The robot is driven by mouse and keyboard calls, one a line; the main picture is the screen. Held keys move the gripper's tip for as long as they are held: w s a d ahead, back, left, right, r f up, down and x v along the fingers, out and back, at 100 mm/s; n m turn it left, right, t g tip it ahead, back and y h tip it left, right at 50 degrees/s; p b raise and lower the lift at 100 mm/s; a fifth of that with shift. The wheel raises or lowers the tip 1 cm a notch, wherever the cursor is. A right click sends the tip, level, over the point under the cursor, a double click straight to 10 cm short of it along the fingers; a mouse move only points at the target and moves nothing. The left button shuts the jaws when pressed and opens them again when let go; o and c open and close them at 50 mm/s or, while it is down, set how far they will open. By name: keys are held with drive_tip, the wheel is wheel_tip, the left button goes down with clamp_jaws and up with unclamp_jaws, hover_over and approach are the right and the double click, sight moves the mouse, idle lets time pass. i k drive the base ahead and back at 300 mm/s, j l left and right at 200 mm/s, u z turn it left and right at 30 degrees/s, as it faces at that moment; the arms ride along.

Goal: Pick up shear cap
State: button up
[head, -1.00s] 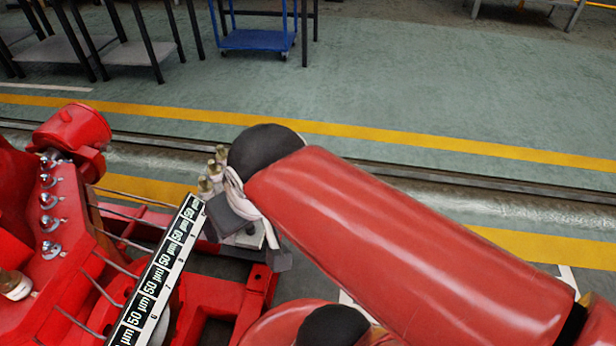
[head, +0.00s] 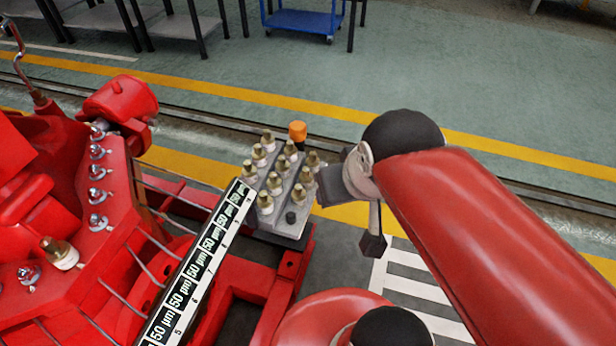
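A grey rack (head: 262,222) holds several pale, brass-topped parts (head: 265,203) standing upright, with an orange-topped dark part (head: 298,132) at its far end and a small dark knob (head: 291,218) near its front. I cannot tell which of these is the shear cap. A similar brass-topped part (head: 60,253) sits on the red engine at left. My gripper (head: 349,215) is just right of the rack, its dark fingers apart with nothing seen between them.
The red engine (head: 85,190) with studs and thin pipes fills the left. A black scale strip (head: 200,265) marked 50 µm crosses the front of the rack. Red frame rails (head: 280,275) lie below. Open floor (head: 480,80) lies beyond a rail, with a blue cart (head: 305,20) at the back.

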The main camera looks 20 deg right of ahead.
sight(306, 178)
drive_tip(key=u, duration=1.4)
drive_tip(key=l+z, duration=0.15)
drive_tip(key=z, duration=0.3)
drive_tip(key=l+z, duration=0.15)
drive_tip(key=z, duration=0.25)
drive_tip(key=l+z, duration=0.2)
drive_tip(key=z, duration=0.25)
drive_tip(key=l+z, duration=0.15)
drive_tip(key=z, duration=0.25)
drive_tip(key=l, duration=0.25)
drive_tip(key=i+z, duration=0.05)
